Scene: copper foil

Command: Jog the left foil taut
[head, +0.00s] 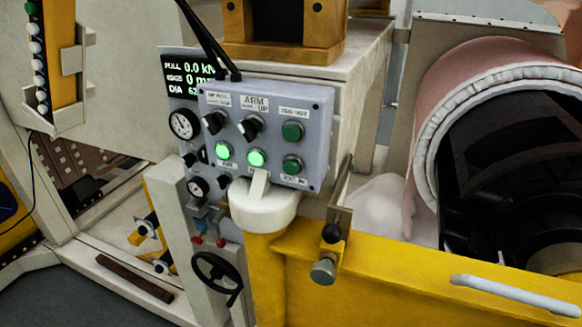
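A grey control panel (262,138) stands on a yellow post in the middle of the head view. Two round buttons glow bright green, a left one (224,151) and a right one (257,158). Two darker green buttons sit at its right side, an upper one (292,131) and a lower one (292,165); their labels are too small to read surely. Two black selector knobs (251,128) sit above the lit buttons. A black display (181,74) behind reads PULL 0.0 kN and EDGE 0 mm; DIA is partly covered. A copper-coloured roll (470,78) is at right. Neither gripper shows.
A yellow rail (400,272) with a white handle (515,296) crosses the lower right. Black cables (206,38) rise from the panel.

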